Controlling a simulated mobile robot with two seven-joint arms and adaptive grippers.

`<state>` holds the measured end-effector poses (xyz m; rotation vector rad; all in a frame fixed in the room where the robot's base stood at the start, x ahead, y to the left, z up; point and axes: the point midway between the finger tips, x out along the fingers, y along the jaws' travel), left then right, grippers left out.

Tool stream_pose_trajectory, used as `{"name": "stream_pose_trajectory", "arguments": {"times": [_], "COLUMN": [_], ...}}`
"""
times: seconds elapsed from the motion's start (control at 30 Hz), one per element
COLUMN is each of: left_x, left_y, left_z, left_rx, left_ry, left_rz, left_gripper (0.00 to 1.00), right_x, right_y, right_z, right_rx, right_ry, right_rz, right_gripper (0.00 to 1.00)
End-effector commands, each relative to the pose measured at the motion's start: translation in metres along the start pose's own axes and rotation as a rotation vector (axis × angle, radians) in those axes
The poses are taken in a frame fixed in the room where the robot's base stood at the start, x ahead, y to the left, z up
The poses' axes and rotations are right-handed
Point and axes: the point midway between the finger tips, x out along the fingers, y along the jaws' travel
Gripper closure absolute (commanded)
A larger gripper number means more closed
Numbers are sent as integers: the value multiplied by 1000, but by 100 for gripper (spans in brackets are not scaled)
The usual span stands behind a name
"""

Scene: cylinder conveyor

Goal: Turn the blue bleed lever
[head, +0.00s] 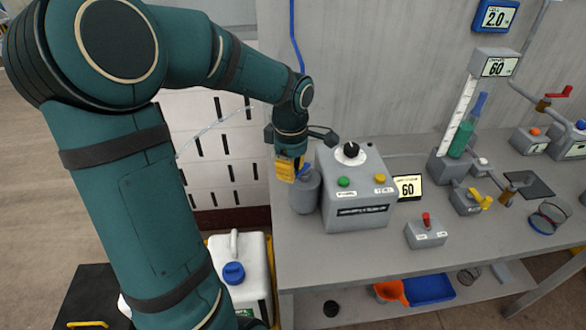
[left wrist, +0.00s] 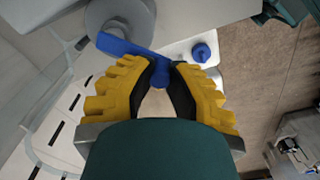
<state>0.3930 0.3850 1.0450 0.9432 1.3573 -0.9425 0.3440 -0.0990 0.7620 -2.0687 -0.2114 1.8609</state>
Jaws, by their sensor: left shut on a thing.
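The blue bleed lever (left wrist: 128,47) shows in the left wrist view as a flat blue bar with a rounded end, on a round grey body (left wrist: 122,15). My left gripper (left wrist: 165,84) has its yellow, black-lined fingers on either side of the lever's rounded end and is shut on it. In the head view my left gripper (head: 290,170) points down at the top of a small grey cylinder (head: 305,193), left of the grey control box. Only a small blue bit of the lever (head: 305,171) shows there; the fingers hide the rest. My right gripper is not in view.
The grey control box (head: 357,190) with a black knob, green button and yellow button stands close right of the gripper. A white jug (head: 243,268) with a blue cap is below the bench's left edge. A red-switch box (head: 426,232) stands on the bench (head: 350,255).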

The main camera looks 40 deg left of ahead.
Motion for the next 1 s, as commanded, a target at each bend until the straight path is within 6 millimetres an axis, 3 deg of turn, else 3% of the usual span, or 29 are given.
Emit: {"name": "stream_pose_trajectory", "arguments": {"times": [1.0], "left_x": [0], "left_y": [12], "left_z": [-20], "left_rx": [-1], "left_ry": [-1], "left_rz": [1], "left_gripper": [97], "right_x": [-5], "right_y": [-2], "right_z": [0], "right_rx": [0], "right_ry": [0], "right_rz": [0], "right_gripper": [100]}}
